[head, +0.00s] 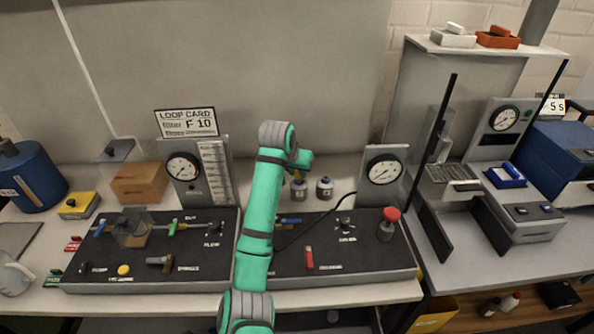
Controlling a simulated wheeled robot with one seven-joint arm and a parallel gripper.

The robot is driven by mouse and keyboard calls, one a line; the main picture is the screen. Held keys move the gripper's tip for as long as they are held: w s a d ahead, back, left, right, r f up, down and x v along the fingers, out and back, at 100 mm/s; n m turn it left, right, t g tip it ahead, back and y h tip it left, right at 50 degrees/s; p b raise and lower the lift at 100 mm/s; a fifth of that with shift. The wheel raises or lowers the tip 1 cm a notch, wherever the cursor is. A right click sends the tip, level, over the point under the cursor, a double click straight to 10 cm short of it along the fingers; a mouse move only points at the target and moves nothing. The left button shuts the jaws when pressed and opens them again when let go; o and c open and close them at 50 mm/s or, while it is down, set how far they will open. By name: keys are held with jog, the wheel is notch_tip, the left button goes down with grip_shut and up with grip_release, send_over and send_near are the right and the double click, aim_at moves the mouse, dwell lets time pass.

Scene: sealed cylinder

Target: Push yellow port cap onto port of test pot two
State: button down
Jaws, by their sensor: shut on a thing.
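Two small grey pots with dark bands stand side by side behind the right black panel: the left pot (299,189) and the right pot (324,188). I cannot read which is test pot two. My teal arm reaches up the middle, and its wrist bends right, over the left pot. My gripper (299,174) points down there, small and mostly hidden by the wrist. A small yellowish patch, apparently the yellow port cap (298,178), shows between the gripper and the left pot's top. Whether the cap touches the port cannot be told.
A gauge stand (383,179) is right of the pots; another gauge (183,168) stands left under a loop card (187,122). A red knob (390,214) rises from the right panel. A round yellow piece (124,269) lies on the left panel. Bench behind the pots looks clear.

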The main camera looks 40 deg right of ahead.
jog(key=shift+f, duration=0.4)
jog(key=c, duration=1.4)
grip_release()
jog(key=shift+c, duration=0.2)
jog(key=v, duration=1)
jog(key=shift+a+r, duration=0.15)
jog(key=shift+r, duration=0.15)
jog(key=shift+s, duration=0.1)
